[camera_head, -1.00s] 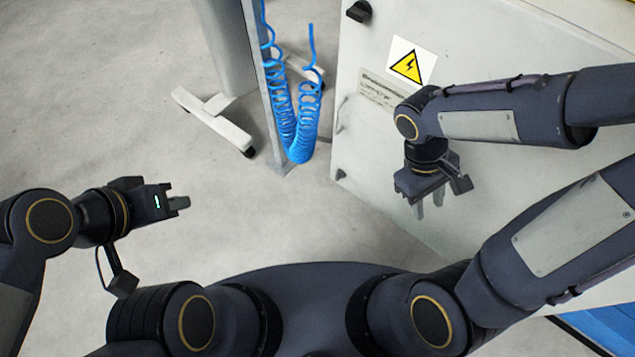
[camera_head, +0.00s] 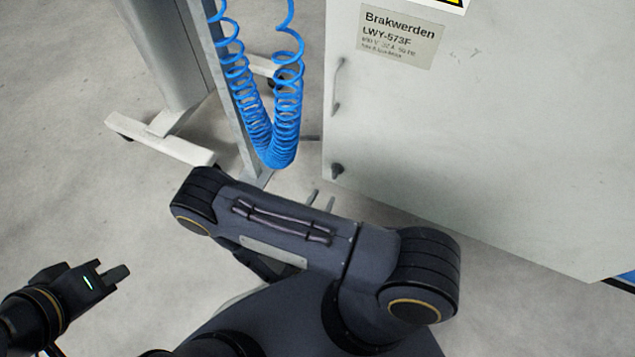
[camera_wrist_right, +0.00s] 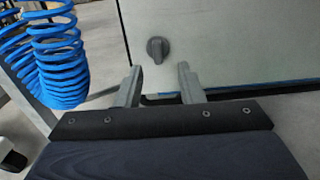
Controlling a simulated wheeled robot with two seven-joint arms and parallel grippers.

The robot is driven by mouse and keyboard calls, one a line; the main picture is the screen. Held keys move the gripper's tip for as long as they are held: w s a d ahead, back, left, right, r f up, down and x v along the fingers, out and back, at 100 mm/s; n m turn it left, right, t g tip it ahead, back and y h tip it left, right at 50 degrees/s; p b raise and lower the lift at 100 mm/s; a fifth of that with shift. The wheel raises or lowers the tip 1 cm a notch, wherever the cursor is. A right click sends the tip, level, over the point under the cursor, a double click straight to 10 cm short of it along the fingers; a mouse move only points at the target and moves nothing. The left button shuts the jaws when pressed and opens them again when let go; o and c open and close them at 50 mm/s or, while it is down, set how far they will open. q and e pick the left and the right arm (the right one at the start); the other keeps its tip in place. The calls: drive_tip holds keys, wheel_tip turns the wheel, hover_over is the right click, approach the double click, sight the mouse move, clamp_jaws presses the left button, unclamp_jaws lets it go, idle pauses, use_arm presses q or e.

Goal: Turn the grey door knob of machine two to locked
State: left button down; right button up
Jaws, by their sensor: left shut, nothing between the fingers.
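A dark grey door knob (camera_head: 337,170) sits low on the left edge of the white machine door (camera_head: 480,130). In the right wrist view the knob (camera_wrist_right: 158,48) is ahead, just beyond the fingertips, with its grip bar looking upright. My right gripper (camera_wrist_right: 157,80) is open with nothing between its fingers, and apart from the knob. In the head view my right fingertips (camera_head: 321,201) show just below the knob; the rest of that gripper is hidden behind my arm. My left gripper (camera_head: 120,272) is shut and empty at the lower left, far from the door.
A blue coiled hose (camera_head: 272,130) hangs from a grey post left of the door. A thin door handle (camera_head: 337,88) is above the knob. A label (camera_head: 398,35) reads Brakwerden LWY-573F. A white stand foot (camera_head: 160,138) is on the floor.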

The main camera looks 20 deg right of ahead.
sight(334, 176)
drive_tip(key=x, duration=0.2)
drive_tip(key=b+x, duration=0.1)
drive_tip(key=x, duration=0.2)
drive_tip(key=b+x, duration=0.1)
drive_tip(key=x, duration=0.1)
drive_tip(key=shift+w+d+f, duration=0.15)
drive_tip(key=shift+w+f, duration=0.1)
drive_tip(key=shift+w, duration=0.15)
clamp_jaws()
